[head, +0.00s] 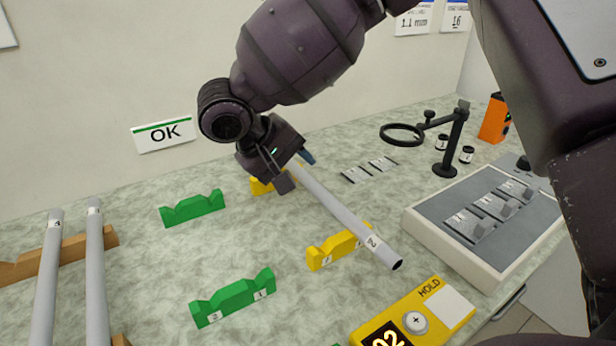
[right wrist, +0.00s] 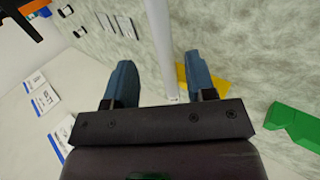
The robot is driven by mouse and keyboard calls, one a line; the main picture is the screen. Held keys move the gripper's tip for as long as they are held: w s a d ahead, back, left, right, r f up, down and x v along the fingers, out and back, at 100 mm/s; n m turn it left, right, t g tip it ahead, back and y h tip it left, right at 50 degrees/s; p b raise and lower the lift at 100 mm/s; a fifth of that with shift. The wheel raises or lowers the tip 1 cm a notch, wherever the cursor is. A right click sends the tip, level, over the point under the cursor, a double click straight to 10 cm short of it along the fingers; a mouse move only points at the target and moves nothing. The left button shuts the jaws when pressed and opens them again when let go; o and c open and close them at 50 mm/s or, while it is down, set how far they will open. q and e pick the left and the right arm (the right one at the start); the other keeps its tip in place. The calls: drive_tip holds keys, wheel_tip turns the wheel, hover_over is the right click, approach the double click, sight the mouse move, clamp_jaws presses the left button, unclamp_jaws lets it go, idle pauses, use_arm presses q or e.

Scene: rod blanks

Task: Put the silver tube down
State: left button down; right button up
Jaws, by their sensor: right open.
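The silver tube (head: 345,216), with a label near its near end, lies slanting across the bench. It passes over the right part of the near yellow holder (head: 338,248) and appears to rest there. The far yellow holder (head: 262,186) is partly hidden by my right gripper (head: 295,172), so contact there is unclear. In the right wrist view the tube (right wrist: 161,45) runs between the two blue fingers of my right gripper (right wrist: 161,82), with gaps on both sides. The gripper is open, at the tube's far end. My left gripper is not in view.
Two green holders (head: 233,297) stand empty left of the yellow ones. Two more grey tubes (head: 95,260) lie on wooden racks (head: 75,248) at left. A yellow HOLD box (head: 452,302) is in front; a grey panel tray (head: 425,232) and magnifier stand (head: 453,145) are at right.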

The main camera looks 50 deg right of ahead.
drive_tip(key=v, duration=0.6)
drive_tip(key=shift+a+r, duration=0.1)
drive_tip(key=shift+r, duration=0.1)
